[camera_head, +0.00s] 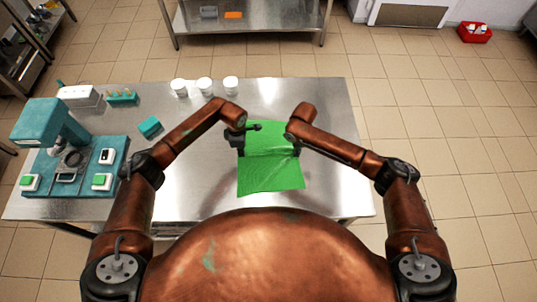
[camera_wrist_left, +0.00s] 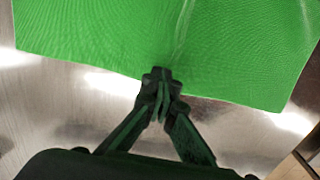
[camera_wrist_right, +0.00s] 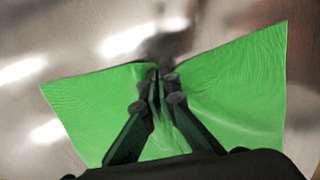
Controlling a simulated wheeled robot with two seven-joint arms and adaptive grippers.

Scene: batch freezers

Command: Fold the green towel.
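The green towel (camera_head: 270,177) lies spread on the steel table in front of me, with a crease running across its middle between my grippers. My left gripper (camera_head: 241,150) is at the towel's left edge. In the left wrist view its fingertips (camera_wrist_left: 161,76) are together at the towel edge, with a crease leading away from them. My right gripper (camera_head: 296,151) is at the towel's right edge. In the right wrist view its fingertips (camera_wrist_right: 157,75) are shut on the towel (camera_wrist_right: 235,90), which bunches and dips between them. The fingers hide the pinched cloth.
The steel table (camera_head: 190,160) is bare around the towel. Several white cups (camera_head: 205,85) stand along the back edge. A teal block (camera_head: 149,127), a teal rack (camera_head: 122,97), a white box (camera_head: 78,95) and a teal device (camera_head: 50,125) with scales are on the left.

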